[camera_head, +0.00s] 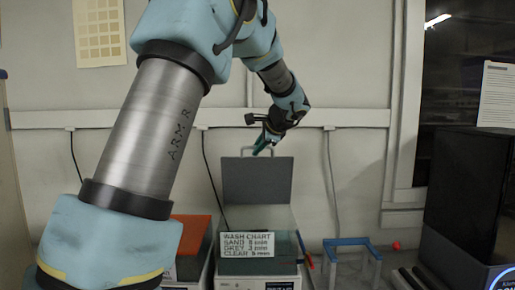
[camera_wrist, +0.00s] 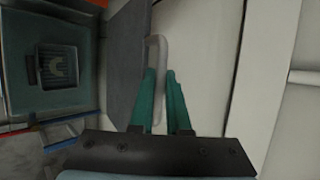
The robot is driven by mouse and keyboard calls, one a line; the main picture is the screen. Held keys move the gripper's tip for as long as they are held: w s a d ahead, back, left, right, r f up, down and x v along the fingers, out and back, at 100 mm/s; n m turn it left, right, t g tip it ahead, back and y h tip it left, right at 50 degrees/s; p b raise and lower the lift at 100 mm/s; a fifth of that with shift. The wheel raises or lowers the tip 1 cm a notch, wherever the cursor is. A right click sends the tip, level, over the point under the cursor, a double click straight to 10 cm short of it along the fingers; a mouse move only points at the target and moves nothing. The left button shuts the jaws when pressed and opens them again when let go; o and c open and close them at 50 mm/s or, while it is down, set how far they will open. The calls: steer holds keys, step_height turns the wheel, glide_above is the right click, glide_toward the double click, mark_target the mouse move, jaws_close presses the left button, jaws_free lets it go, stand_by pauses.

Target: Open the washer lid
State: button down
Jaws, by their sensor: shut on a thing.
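The washer lid (camera_head: 258,181) is a dark grey panel standing about upright at the back of the washer (camera_head: 257,266) in the head view. A pale handle loop (camera_head: 243,152) rises from its top edge. In the wrist view the lid (camera_wrist: 126,60) shows edge-on, with the handle (camera_wrist: 155,45) beside it. My gripper (camera_head: 262,143) is at the top of the lid. Its green fingers (camera_wrist: 160,76) are shut on the handle. The open washer tub (camera_wrist: 65,65) shows at the left of the wrist view.
A wash chart sign (camera_head: 247,245) is on the washer's front. An orange-topped unit (camera_head: 190,240) stands to the left and a blue-topped frame (camera_head: 347,243) to the right. A black cabinet (camera_head: 468,190) is at far right. The wall (camera_head: 350,165) is close behind the lid.

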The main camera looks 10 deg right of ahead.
steer(key=c, duration=0.9)
jaws_free()
steer(key=shift+f, duration=0.25)
steer(key=shift+s, duration=0.1)
steer(key=b+v, duration=0.3)
steer(key=v, duration=0.8)
steer(key=shift+r, duration=0.25)
